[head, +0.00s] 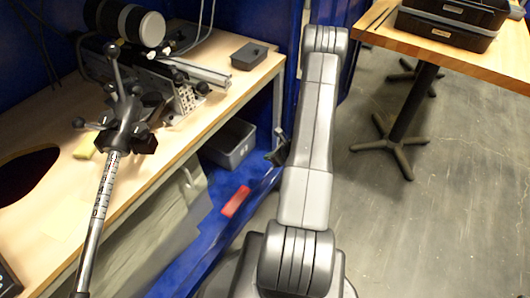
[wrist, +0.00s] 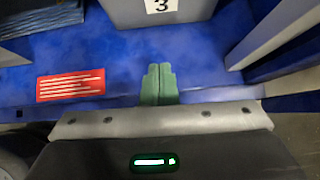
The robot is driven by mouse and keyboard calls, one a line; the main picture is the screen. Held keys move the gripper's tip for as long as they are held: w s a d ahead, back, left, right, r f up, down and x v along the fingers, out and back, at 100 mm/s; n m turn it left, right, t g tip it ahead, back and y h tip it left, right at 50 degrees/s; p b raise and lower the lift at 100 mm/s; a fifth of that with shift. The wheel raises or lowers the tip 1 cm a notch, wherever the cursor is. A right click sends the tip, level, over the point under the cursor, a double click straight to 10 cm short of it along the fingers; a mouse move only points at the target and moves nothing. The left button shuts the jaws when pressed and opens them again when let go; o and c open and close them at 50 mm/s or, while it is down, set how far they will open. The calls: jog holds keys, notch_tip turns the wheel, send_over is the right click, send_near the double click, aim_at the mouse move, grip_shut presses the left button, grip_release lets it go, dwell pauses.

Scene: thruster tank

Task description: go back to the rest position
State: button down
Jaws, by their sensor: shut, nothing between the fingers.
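My gripper (wrist: 158,84) shows in the wrist view as two green fingers pressed together, with nothing between them. It is over a blue surface (wrist: 130,60), in front of a grey bin marked 3 (wrist: 185,14). In the head view my arm reaches forward through the middle, and a small dark part at its left edge seems to be the gripper end, mostly hidden behind the arm.
A wooden workbench (head: 225,72) with a metal rig and a small black box (head: 249,56) stands left. The grey bin (head: 230,146) and a red label (head: 236,201) are below it. A wooden table (head: 470,60) with black cases is right. Grey floor between is clear.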

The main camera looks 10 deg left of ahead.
jog(key=shift+s+d+r, duration=0.1)
jog(key=shift+d, duration=0.05)
jog(key=b, duration=0.3)
send_near(244, 158)
notch_tip(244, 158, down, 3)
jog(key=shift+s+f, duration=0.1)
jog(key=shift+s, duration=0.05)
jog(key=a, duration=0.1)
jog(key=w+a+p, duration=0.1)
jog(key=a, duration=0.2)
jog(key=shift+w+p, duration=0.3)
jog(key=shift+s+d, duration=0.1)
jog(key=shift+d, duration=0.3)
jog(key=shift+a+f, duration=0.1)
jog(key=shift+a, duration=0.05)
